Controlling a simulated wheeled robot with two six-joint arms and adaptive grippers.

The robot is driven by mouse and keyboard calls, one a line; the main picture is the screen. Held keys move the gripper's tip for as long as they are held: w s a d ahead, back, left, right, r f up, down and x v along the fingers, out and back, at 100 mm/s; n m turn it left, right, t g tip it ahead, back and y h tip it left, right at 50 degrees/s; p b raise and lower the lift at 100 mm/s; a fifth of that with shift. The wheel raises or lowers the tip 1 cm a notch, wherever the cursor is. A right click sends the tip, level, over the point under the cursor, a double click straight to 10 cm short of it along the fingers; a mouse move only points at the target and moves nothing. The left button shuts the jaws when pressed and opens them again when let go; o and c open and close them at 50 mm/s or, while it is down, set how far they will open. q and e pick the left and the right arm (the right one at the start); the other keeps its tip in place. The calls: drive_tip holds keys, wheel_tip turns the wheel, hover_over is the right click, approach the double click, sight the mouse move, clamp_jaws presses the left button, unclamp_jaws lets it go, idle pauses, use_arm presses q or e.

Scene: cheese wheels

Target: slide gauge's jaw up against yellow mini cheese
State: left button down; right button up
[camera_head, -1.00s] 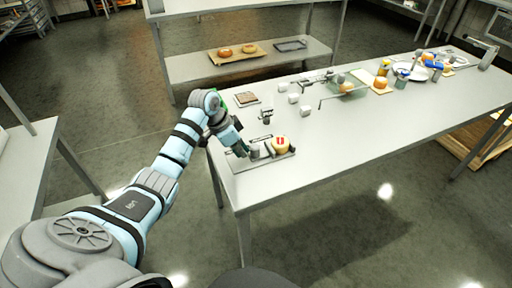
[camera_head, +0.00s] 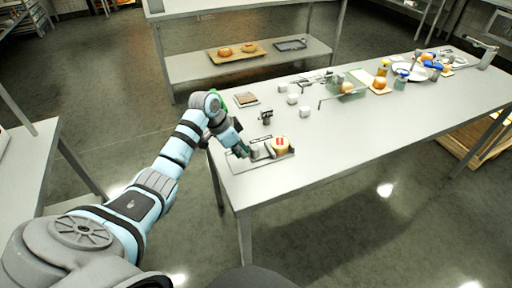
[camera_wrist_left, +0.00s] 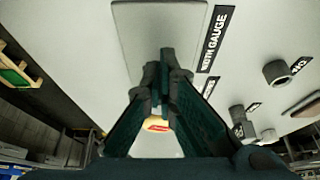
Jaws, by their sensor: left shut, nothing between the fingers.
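The yellow mini cheese (camera_head: 279,145), with a red mark on top, sits at the right end of the width gauge (camera_head: 238,166), a flat grey plate at the table's near left corner. A grey upright block, seemingly the gauge's jaw (camera_head: 256,151), stands left of the cheese; whether they touch is too small to tell. My left gripper (camera_head: 245,153) is shut and empty, pointing down at the left side of that block; contact is unclear. In the left wrist view the shut fingers (camera_wrist_left: 166,65) cover the middle, and part of the cheese (camera_wrist_left: 157,124) shows between them. My right gripper is out of view.
Behind the gauge are a small grey fixture (camera_head: 265,117), white blocks (camera_head: 292,99) and a tray with a brown slab (camera_head: 246,99). Cheeses, a plate and bottles crowd the far right. The table's front middle is clear. A "WIDTH GAUGE" label (camera_wrist_left: 215,38) lies beside the plate.

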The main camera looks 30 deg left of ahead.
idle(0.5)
use_arm(q)
drive_tip(key=shift+s+a+r+p, duration=0.1)
drive_tip(key=shift+s+a+p, duration=0.3)
drive_tip(key=shift+s+p, duration=0.4)
drive_tip(key=shift+a, duration=0.15)
drive_tip(key=shift+s, duration=0.15)
wheel_tip(320, 180, up, 8)
drive_tip(key=p, duration=0.9)
